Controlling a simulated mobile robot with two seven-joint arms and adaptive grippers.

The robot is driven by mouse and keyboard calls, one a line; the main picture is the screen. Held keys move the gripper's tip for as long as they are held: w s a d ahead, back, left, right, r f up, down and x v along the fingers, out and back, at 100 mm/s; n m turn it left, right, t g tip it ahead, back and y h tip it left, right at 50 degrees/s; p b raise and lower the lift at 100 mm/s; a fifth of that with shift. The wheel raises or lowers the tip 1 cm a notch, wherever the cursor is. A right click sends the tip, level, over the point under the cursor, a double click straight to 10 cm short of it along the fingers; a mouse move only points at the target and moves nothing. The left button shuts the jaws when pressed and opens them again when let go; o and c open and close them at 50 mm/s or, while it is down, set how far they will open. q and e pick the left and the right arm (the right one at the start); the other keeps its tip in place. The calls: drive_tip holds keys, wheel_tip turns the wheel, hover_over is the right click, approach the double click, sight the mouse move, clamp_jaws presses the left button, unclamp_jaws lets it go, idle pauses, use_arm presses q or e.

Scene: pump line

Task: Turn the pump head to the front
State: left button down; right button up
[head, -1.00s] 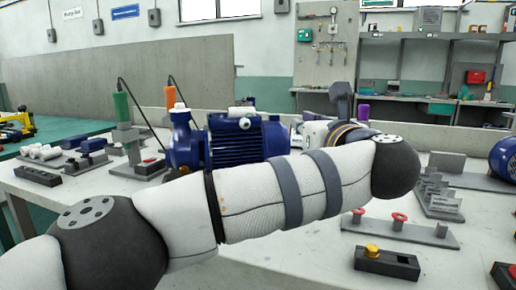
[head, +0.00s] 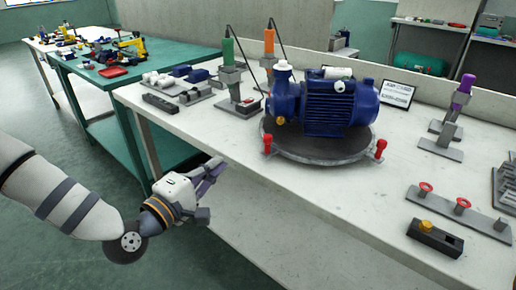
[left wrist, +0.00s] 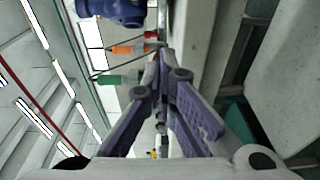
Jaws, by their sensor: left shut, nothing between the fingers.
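The blue pump (head: 337,104) sits on a round dark turntable (head: 318,148) on the near half of the light bench. Its pump head (head: 283,97), with a pale cap on top, is at the left end of the ribbed motor. Two red knobs stand at the turntable's front rim, a left one (head: 267,143) and a right one (head: 380,148). My left gripper (head: 219,166) is shut and empty, off the bench's front edge, left of and apart from the turntable. In the left wrist view its purple-grey fingers (left wrist: 160,62) meet; part of the blue pump (left wrist: 112,10) shows at the top.
Green-handled (head: 228,53) and orange-handled tools (head: 269,42) stand behind and left of the pump. A rack with red knobs (head: 461,205) and a dark box with a yellow knob (head: 435,238) lie at the right front. The bench front between is clear.

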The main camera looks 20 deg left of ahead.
sight(249, 160)
use_arm(q)
drive_tip(key=w, duration=0.3)
drive_tip(key=w+d, duration=0.1)
drive_tip(key=w, duration=0.2)
drive_tip(key=w+b, duration=0.1)
drive_tip(key=w, duration=0.2)
drive_tip(key=shift+w+d+f, duration=0.15)
drive_tip(key=shift+w+d, duration=0.15)
drive_tip(key=shift+d, duration=0.05)
drive_tip(key=shift+s+d+r+p, duration=0.2)
drive_tip(key=shift+s+d, duration=0.15)
drive_tip(key=shift+d, duration=0.2)
drive_tip(key=shift+s+d+r+p, duration=0.1)
drive_tip(key=shift+s+d+p, duration=0.1)
drive_tip(key=shift+s+d, duration=0.25)
drive_tip(key=shift+s+d+f, duration=0.15)
drive_tip(key=shift+d+f, duration=0.05)
drive_tip(key=shift+d, duration=0.35)
use_arm(e)
drive_tip(key=shift+s+a+f, duration=0.1)
use_arm(q)
drive_tip(key=shift+d+f, duration=0.1)
drive_tip(key=shift+d, duration=0.05)
use_arm(e)
drive_tip(key=shift+f, duration=0.1)
